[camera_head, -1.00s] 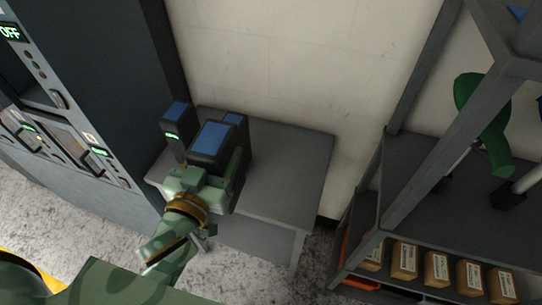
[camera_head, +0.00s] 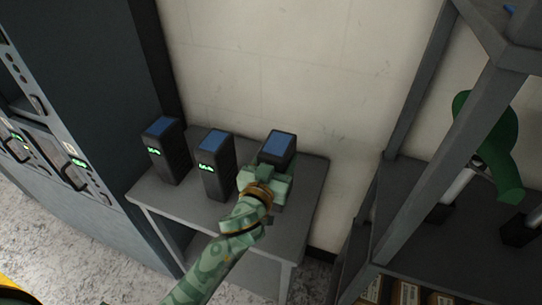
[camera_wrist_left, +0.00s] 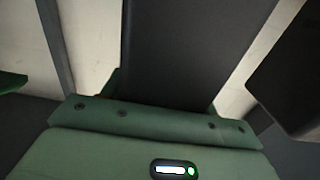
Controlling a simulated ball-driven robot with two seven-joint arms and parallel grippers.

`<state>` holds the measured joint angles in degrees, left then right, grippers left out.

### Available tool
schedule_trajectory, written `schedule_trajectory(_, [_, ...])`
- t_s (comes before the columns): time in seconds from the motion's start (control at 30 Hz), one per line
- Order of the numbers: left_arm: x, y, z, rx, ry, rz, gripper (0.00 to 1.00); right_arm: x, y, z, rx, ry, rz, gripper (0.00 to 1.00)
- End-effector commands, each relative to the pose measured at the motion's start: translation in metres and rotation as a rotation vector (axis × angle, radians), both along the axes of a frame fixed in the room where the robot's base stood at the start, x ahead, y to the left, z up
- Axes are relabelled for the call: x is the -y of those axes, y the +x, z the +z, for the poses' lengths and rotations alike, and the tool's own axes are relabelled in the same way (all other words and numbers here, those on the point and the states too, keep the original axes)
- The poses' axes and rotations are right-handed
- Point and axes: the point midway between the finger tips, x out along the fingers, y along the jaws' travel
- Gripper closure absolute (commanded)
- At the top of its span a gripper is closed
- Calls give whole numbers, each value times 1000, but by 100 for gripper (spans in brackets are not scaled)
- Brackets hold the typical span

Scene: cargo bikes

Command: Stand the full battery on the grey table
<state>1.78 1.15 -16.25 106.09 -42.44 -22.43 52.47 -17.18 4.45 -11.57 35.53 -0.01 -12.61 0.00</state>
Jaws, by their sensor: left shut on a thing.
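My left gripper (camera_head: 268,184) is shut on a dark battery with a blue top (camera_head: 278,147), held upright over the right part of the grey table (camera_head: 222,215). Its lower part is hidden by the gripper, so I cannot tell if it touches the table. In the left wrist view the held battery (camera_wrist_left: 190,50) is a dark block behind the green gripper body. Two similar batteries stand upright on the table, one in the middle (camera_head: 214,167) and one at the left (camera_head: 167,152), with green lights showing. My right gripper is not in view.
A tall dark cabinet (camera_head: 105,110) with lit slots stands left of the table. A grey metal rack (camera_head: 425,195) stands at the right, with a green saddle-like thing (camera_head: 485,140) and boxes on its lower level. The wall is close behind the table.

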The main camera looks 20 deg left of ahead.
Motion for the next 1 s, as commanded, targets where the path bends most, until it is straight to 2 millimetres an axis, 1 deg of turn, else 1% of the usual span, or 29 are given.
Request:
schedule_trajectory(0.03, [0,1,-2,9,-2,-1,100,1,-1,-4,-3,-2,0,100])
schedule_trajectory(0.13, [0,1,-9,9,-1,-1,100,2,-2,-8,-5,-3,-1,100])
schedule_trajectory(0.3, [0,1,-35,6,-1,-1,100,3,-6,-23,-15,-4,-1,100])
schedule_trajectory(0.37, [0,1,-39,7,-1,-1,100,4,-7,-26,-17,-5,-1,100])
schedule_trajectory(0.67, [0,0,-39,11,-2,-2,100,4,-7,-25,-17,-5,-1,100])
schedule_trajectory(0.8, [0,0,-42,10,-2,-1,100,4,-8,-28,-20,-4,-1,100])
schedule_trajectory(0.83, [0,0,-46,2,0,0,38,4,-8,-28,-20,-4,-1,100])
schedule_trajectory(0.87, [0,0,-45,2,0,0,30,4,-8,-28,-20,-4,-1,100])
schedule_trajectory(0.9, [0,0,-45,2,0,0,19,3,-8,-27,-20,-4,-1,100])
schedule_trajectory(1.0, [0,0,-45,2,0,0,19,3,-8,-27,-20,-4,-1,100])
